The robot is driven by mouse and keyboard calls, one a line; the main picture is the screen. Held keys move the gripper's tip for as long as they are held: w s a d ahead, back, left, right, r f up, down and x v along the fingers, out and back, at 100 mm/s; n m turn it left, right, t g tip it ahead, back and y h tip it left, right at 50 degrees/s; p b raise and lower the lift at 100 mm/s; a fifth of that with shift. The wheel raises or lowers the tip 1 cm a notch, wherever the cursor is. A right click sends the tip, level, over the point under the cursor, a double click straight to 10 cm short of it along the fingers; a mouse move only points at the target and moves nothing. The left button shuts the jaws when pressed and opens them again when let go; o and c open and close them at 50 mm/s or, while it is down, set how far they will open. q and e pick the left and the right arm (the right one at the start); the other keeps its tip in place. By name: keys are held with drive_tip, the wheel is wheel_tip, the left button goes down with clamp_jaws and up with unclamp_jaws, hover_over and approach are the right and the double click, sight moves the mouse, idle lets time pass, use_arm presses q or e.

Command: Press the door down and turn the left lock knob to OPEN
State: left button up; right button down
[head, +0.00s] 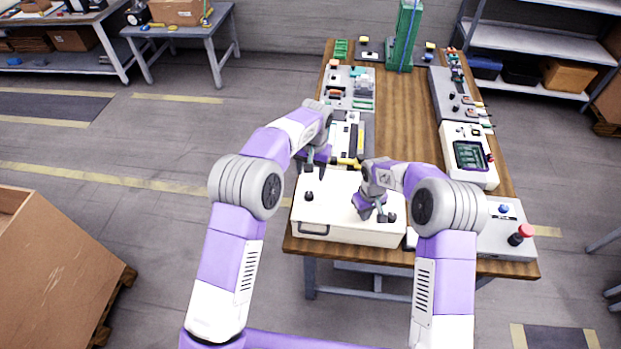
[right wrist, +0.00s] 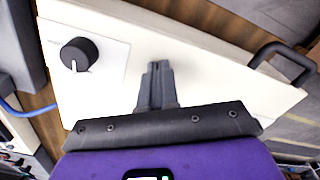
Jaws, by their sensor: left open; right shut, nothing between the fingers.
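The white box with the flat door (head: 335,205) sits at the near end of the wooden table. Its left black lock knob (head: 309,196) stands on the lid's left part, and its right knob (head: 390,217) on the right part. My left gripper (head: 311,172) is open and empty, above and just behind the left knob, apart from it. My right gripper (head: 381,216) is shut and empty, low over the door beside the right knob. In the right wrist view its closed fingers (right wrist: 158,85) point at the white surface, and a knob (right wrist: 78,54) with a white pointer shows; contact is unclear.
A dark handle (head: 313,230) is on the box's front face; a handle also shows in the right wrist view (right wrist: 285,60). A control box with a red button (head: 521,234) stands to the right. Parts trays (head: 349,88) line the left table edge. The middle of the table is clear.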

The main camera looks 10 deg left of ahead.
drive_tip(key=shift+s+f, duration=0.1)
use_arm(q)
drive_tip(key=shift+r, duration=0.3)
wheel_tip(320, 180, up, 4)
drive_tip(key=p, duration=0.3)
drive_tip(key=shift+f+p, duration=0.15)
drive_tip(key=shift+p, duration=0.2)
use_arm(e)
wheel_tip(320, 180, up, 7)
drive_tip(key=shift+r, duration=0.1)
